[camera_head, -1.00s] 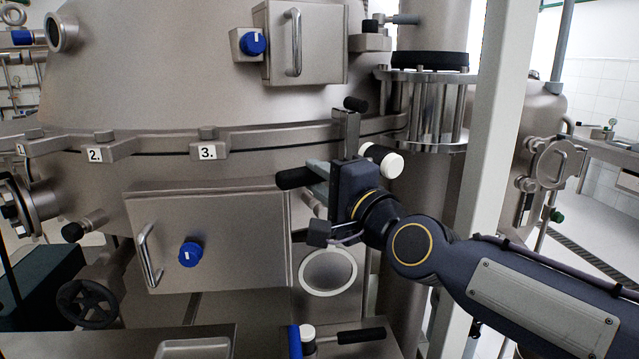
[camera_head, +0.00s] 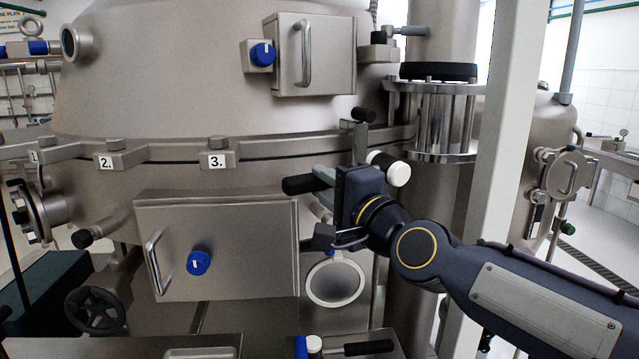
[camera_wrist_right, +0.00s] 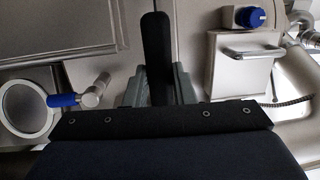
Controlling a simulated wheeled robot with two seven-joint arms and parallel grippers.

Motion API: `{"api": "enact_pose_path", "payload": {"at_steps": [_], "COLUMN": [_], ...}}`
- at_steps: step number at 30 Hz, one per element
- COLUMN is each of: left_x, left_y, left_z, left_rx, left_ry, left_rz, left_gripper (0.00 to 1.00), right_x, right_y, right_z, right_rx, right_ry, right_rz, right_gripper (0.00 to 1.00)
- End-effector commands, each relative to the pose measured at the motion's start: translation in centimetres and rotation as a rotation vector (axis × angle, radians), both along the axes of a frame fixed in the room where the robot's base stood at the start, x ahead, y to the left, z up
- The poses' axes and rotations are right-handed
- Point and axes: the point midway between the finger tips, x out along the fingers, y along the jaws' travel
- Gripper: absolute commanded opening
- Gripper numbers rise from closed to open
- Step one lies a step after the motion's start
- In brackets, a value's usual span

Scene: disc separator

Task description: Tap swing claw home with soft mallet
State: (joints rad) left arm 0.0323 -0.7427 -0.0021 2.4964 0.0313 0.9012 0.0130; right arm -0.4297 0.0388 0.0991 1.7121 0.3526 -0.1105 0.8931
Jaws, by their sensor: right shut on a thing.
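My right gripper (camera_head: 322,178) is shut on the black handle (camera_head: 300,185) of the soft mallet, whose end sticks out to the left. The mallet's white-faced head (camera_head: 396,173) shows just right of the gripper; the part between is hidden. In the right wrist view the black handle (camera_wrist_right: 156,55) stands between the grey fingers. An upright metal swing claw (camera_head: 350,140) with a black knob is at the vessel rim just above the gripper. Its lower part is hidden, and I cannot tell whether the mallet touches it. My left gripper is not in view.
Clamps numbered 1, 2 and 3 (camera_head: 217,160) sit along the rim. A hatch box (camera_head: 225,225) and a round sight glass (camera_head: 336,281) lie below. Another black-handled tool (camera_head: 368,348) lies at the bottom. A white post (camera_head: 497,180) stands behind my arm.

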Motion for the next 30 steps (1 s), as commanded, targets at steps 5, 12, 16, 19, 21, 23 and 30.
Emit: {"api": "enact_pose_path", "payload": {"at_steps": [5, 12, 16, 19, 21, 23, 30], "left_x": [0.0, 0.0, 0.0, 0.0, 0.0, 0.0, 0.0], "left_y": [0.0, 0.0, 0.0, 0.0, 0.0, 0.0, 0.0], "left_z": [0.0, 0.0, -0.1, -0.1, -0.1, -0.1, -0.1], "left_rx": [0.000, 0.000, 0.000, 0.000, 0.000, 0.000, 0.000], "left_ry": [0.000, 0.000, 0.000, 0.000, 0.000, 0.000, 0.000], "left_rz": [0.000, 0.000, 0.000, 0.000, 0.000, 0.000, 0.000], "left_gripper": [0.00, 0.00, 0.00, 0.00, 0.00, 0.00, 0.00], "right_x": [-0.7, -1.0, -2.1, -3.0, -3.3, -3.3, -3.3], "right_y": [-0.3, -0.5, -1.1, -1.5, -1.6, -1.6, -1.6], "right_z": [0.0, 0.0, 0.0, -0.1, -0.3, -0.3, -0.3], "right_rx": [0.000, 0.000, 0.000, 0.000, -0.001, -0.001, -0.001], "right_ry": [-0.002, -0.002, -0.004, -0.004, -0.003, -0.002, -0.002], "right_rz": [0.000, -0.001, -0.001, -0.001, 0.000, 0.000, 0.000], "right_gripper": [0.00, 0.00, 0.00, 0.00, 0.00, 0.00, 0.00]}}
